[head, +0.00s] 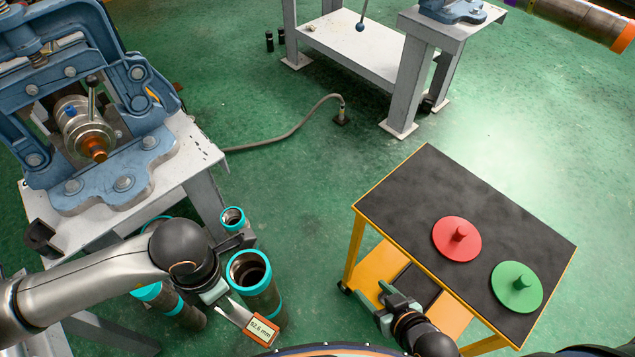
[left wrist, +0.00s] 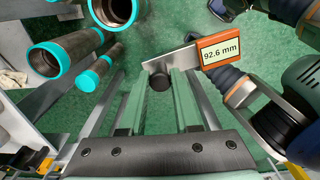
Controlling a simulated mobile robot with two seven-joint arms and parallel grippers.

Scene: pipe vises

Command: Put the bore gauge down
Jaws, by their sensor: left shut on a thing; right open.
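The bore gauge (head: 262,329) has an orange-framed display reading 92.6 mm and a flat metal plate. In the left wrist view, its display (left wrist: 220,50) is at the upper right and its plate runs leftward to a dark round knob. My left gripper (head: 218,294) is shut on the bore gauge, whose knob sits between the fingers (left wrist: 163,84). In the head view the gauge is beside the teal-banded pipes and apart from the cart. My right gripper (head: 392,304) is open and empty by the left side of the black-topped cart (head: 400,190).
A red disc (head: 452,245) and a green disc (head: 508,280), each with a knob, lie on the cart's right part; its left part is clear. Several teal-banded pipes (head: 258,296) stand near my left gripper. A blue vise (head: 110,185) sits on a bench at left.

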